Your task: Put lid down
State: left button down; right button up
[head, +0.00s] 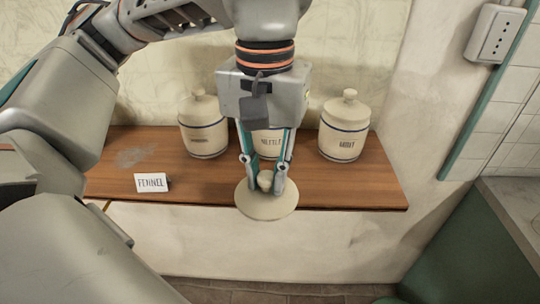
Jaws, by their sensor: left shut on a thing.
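My left gripper (266,184) points down at the front edge of the wooden shelf (370,190). It is shut on the knob of a round cream lid (266,205). The lid is held about level and overlaps the shelf's front edge in the head view; I cannot tell its height above the wood. My right gripper is not in view.
Three lidded cream jars stand on the shelf: a left jar (203,125), a middle jar (268,143) partly hidden by my gripper, and a right jar (344,127). A card reading FENNEL (151,183) stands at left, before a greyish patch (133,156). The shelf's right front is clear.

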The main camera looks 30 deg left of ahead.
pick_arm(q)
jog(key=w+a+p, duration=0.2)
jog(key=w+a, duration=0.4)
jog(key=w, duration=0.4)
notch_tip(320, 180, down, 7)
jog(key=shift+r, duration=0.2)
jog(key=shift+w+f, duration=0.1)
jog(key=shift+f, duration=0.1)
jog(key=shift+f, duration=0.2)
jog(key=c, duration=1.8)
grip_release()
jog(key=shift+c, duration=0.2)
jog(key=shift+r, duration=0.1)
notch_tip(320, 180, up, 12)
jog(key=shift+r, duration=0.15)
